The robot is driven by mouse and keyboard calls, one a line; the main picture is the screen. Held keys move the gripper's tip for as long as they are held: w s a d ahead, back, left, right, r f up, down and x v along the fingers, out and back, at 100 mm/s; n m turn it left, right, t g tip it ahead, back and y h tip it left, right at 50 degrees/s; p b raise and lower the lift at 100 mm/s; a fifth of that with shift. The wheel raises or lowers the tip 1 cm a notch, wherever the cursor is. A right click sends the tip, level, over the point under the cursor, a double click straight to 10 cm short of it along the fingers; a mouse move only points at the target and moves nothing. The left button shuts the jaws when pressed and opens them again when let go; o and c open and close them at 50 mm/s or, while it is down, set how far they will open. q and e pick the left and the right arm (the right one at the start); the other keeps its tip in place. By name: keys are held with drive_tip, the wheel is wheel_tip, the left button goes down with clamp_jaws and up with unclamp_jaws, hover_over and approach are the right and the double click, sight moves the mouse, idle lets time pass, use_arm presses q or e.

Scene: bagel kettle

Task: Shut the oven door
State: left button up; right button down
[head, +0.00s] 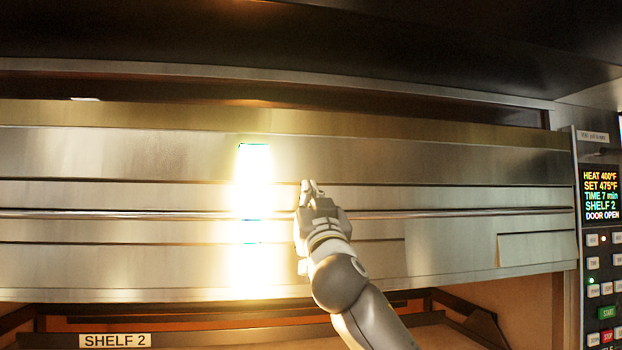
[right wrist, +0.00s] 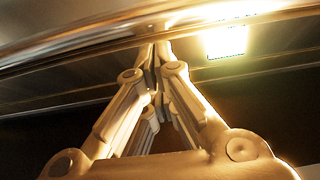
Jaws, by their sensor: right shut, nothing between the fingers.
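The oven door (head: 450,165) is a wide brushed-steel panel across the head view, with a long horizontal bar handle (head: 480,213). A dark gap runs above the panel, and the oven inside shows below its lower edge. The display (head: 601,196) at the right reads "DOOR OPEN". My right gripper (head: 309,186) is in front of the door's middle, at the height of the bar. In the right wrist view its fingers (right wrist: 154,50) are together with nothing between them, close under a shiny steel bar (right wrist: 110,45). I cannot tell whether they touch it. My left gripper is not in view.
A control panel with buttons (head: 608,313) stands at the right edge. A "SHELF 2" label (head: 115,341) is on the shelf edge at the lower left. A bright light reflection lies on the steel left of my right gripper. A dark overhang (head: 400,45) spans the top.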

drive_tip(key=shift+w+f, duration=0.1)
drive_tip(key=shift+f, duration=0.3)
